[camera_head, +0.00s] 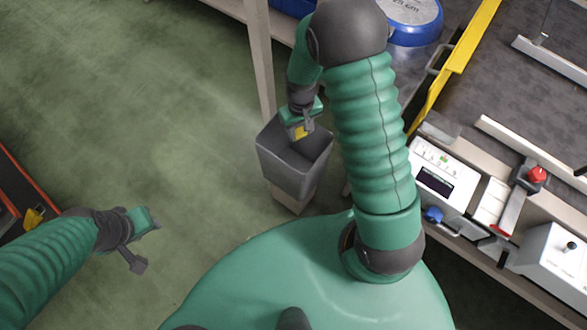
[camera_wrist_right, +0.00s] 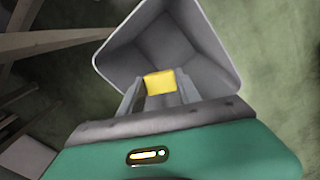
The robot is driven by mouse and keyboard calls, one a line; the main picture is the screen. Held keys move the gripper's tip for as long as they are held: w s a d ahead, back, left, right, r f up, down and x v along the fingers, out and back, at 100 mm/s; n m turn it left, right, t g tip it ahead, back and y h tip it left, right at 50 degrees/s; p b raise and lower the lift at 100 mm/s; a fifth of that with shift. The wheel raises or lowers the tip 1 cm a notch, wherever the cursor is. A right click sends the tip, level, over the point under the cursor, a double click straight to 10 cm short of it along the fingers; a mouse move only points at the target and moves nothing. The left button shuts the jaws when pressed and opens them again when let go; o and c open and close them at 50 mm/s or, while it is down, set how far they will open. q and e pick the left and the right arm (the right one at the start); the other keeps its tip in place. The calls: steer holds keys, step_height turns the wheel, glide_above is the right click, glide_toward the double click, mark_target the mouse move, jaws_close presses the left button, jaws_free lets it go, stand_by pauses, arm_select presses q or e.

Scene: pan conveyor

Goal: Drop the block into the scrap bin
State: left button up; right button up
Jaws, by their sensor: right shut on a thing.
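The yellow block (camera_head: 299,132) is held between the fingers of my right gripper (camera_head: 302,128). The right wrist view shows the block (camera_wrist_right: 160,82) between the two fingers of the gripper (camera_wrist_right: 158,90). The grey scrap bin (camera_head: 287,168) is right below them, and its open mouth surrounds the block in the right wrist view, with the rim (camera_wrist_right: 222,45) to either side. The bin's inside looks empty where I can see it. My left gripper (camera_head: 148,240) is open and empty over the green floor at the left.
A wooden table leg (camera_head: 260,60) stands behind the bin. At the right are a conveyor with a yellow rail (camera_head: 457,65) and a control box (camera_head: 440,175) with knobs. A blue round pan (camera_head: 415,22) is at the top. The floor left of the bin is clear.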

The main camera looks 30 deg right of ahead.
steer(key=shift+s, duration=0.1)
steer(key=o, duration=1.4)
step_height(320, 180, up, 17)
steer(key=p, duration=0.5)
steer(key=shift+f, duration=0.2)
